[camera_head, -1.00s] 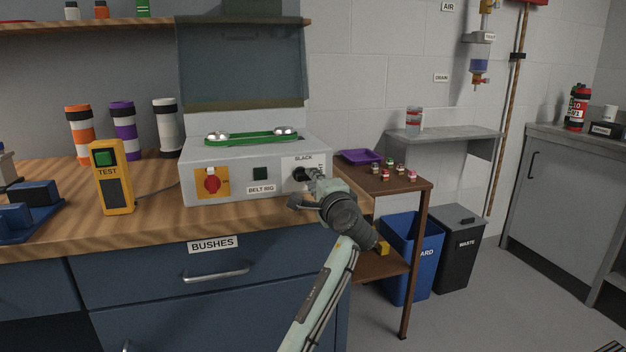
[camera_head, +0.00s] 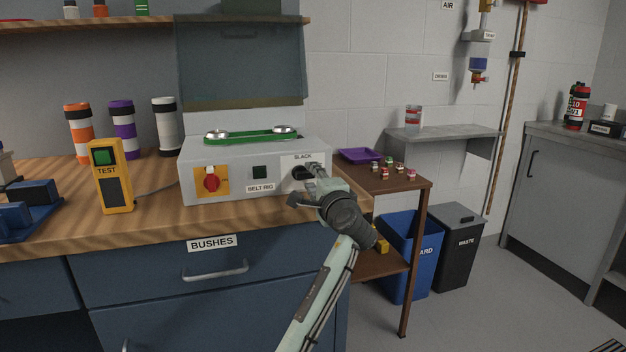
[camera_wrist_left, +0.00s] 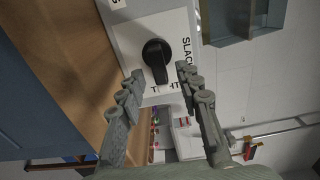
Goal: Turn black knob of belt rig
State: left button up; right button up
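The belt rig (camera_head: 230,165) is a grey box on the wooden bench, with a green belt over two silver pulleys on top. Its black knob (camera_head: 299,172) is on the right of the front face, on a white plate marked SLACK. In the left wrist view the black knob (camera_wrist_left: 156,55) has a bar-shaped grip, with SLACK and a partly hidden TIGHT label beside it. My left gripper (camera_head: 307,183) is in front of the knob. In the wrist view its fingers (camera_wrist_left: 161,77) are open, with the knob's end near the gap. Contact is not clear. My right gripper is not visible.
A yellow tester (camera_head: 112,177) stands left of the rig. A brown side table with a purple tray (camera_head: 360,156) is at the right.

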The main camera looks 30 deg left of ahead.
pick_arm(q)
jog(key=v, duration=1.2)
